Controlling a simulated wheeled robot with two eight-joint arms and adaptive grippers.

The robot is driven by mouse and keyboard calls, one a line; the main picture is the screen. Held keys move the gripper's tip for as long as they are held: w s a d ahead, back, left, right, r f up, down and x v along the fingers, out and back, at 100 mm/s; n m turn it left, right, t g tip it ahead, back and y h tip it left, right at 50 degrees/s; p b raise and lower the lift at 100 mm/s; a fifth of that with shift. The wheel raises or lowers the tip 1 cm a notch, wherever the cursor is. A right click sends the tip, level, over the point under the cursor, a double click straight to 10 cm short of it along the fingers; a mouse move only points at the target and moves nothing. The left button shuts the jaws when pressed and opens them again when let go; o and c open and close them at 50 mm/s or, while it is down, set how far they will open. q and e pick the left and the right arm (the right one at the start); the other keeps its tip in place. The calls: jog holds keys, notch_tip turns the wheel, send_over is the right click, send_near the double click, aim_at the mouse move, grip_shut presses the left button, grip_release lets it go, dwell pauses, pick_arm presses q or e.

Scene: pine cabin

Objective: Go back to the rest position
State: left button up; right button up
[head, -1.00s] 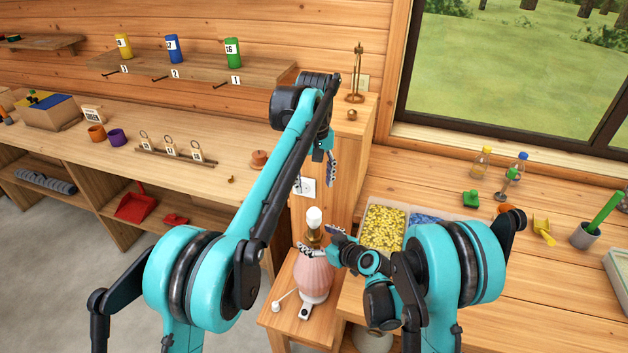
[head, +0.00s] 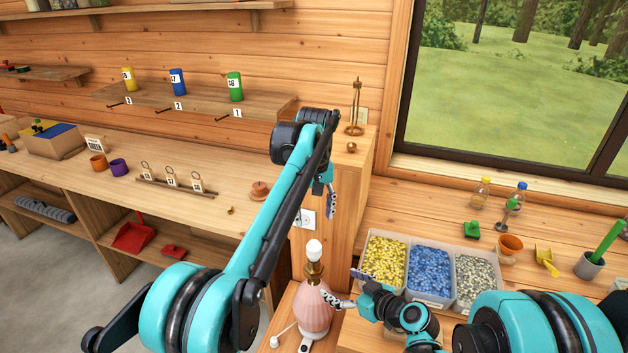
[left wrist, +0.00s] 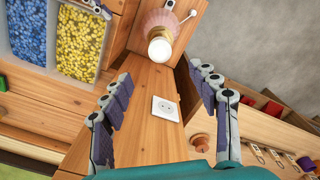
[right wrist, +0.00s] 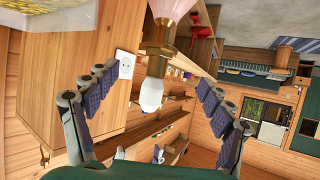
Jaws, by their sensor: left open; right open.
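My left gripper (head: 328,200) hangs in front of the wooden cabinet side by the wall socket (head: 306,219), higher than the right one. In the left wrist view its fingers (left wrist: 162,108) are spread with nothing between them. My right gripper (head: 348,287) is low, close to the pink lamp (head: 313,309); I cannot tell from the head view whether they touch. In the right wrist view its fingers (right wrist: 150,105) are apart, and the lamp's white bulb (right wrist: 151,95) shows between and beyond them.
A divided bin of yellow, blue and grey pieces (head: 430,300) stands right of the lamp. An orange pot (head: 509,249), a yellow scoop (head: 546,261) and bottles (head: 481,193) stand on the right bench. A shelf (head: 190,100) with three coloured canisters hangs at the back left.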

pick_arm(q)
jog(key=s+a+r+m+t, duration=0.2)
jog(key=s+a+t, duration=0.1)
jog(key=s+a, duration=0.8)
jog(key=s+a+f+t, duration=0.2)
jog(key=s+a+f, duration=0.1)
jog(key=s+f, duration=0.3)
jog(key=s+a+f+m+t, duration=0.1)
jog(key=s+a+f+t, duration=0.1)
jog(key=s+f, duration=0.4)
jog(key=s+a, duration=0.1)
jog(key=s, duration=0.4)
jog(key=shift+s+a+m, duration=0.15)
jog(key=shift+a+m, duration=0.15)
jog(key=shift+a, duration=0.1)
pick_arm(e)
jog(key=s+d+r+m+g+h, duration=0.1)
jog(key=s+d+r+m+h, duration=0.1)
jog(key=s, duration=0.4)
jog(key=s+d+r+m+g+h, duration=0.1)
jog(key=s+d+r+m+h, duration=0.1)
jog(key=s+d, duration=0.3)
jog(key=s+d+r+m+h, duration=0.2)
jog(key=s+d+m+h, duration=0.1)
jog(key=s, duration=0.5)
jog(key=shift+d+r+m+g+h, duration=0.25)
jog(key=shift+r+m+g+h, duration=0.05)
jog(key=shift+r+g+h, duration=0.1)
